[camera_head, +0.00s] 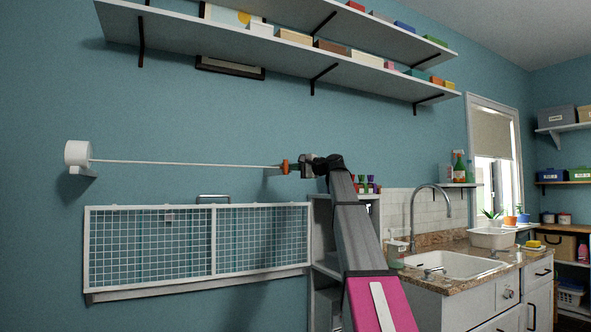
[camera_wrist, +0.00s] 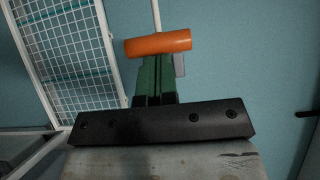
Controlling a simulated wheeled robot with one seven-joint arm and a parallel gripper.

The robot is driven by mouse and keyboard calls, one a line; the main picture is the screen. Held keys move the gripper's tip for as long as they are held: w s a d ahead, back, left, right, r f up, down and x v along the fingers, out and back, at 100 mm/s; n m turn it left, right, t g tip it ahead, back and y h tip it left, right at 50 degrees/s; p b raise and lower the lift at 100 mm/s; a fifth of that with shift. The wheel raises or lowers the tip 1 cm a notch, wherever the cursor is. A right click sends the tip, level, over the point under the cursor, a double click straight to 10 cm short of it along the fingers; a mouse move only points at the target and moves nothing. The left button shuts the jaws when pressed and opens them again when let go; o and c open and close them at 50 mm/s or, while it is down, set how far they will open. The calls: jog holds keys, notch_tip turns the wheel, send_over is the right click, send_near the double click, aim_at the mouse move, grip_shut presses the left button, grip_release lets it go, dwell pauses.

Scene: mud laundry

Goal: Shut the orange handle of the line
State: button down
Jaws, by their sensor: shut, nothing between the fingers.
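The line (camera_head: 190,163) is a thin white cord stretched almost level from a white round reel (camera_head: 77,153) on the wall at the left. Its orange handle (camera_head: 285,167) is at the right end, beside my gripper (camera_head: 297,167). In the wrist view the orange handle (camera_wrist: 158,43) lies crosswise just beyond the tips of my gripper (camera_wrist: 157,75), with the white cord running away from it. The green fingers are shut with nothing held between them. Whether the fingertips touch the handle cannot be told. A small grey piece (camera_wrist: 179,65) shows just behind the handle.
A white wire-grid rack (camera_head: 150,250) is on the wall below the line. Long shelves (camera_head: 215,43) with boxes hang above. A low shelf unit (camera_head: 322,212) stands below my arm, and a sink counter (camera_head: 425,285) is at the right. The wall around the line is clear.

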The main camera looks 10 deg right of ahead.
jog(key=s+a, duration=0.7)
jog(key=a, duration=1.4)
jog(key=s+a, duration=0.6)
jog(key=a, duration=1.5)
jog(key=s+a, duration=0.7)
jog(key=a, duration=1.4)
jog(key=shift+s+a, duration=0.2)
jog(key=shift+s, duration=0.15)
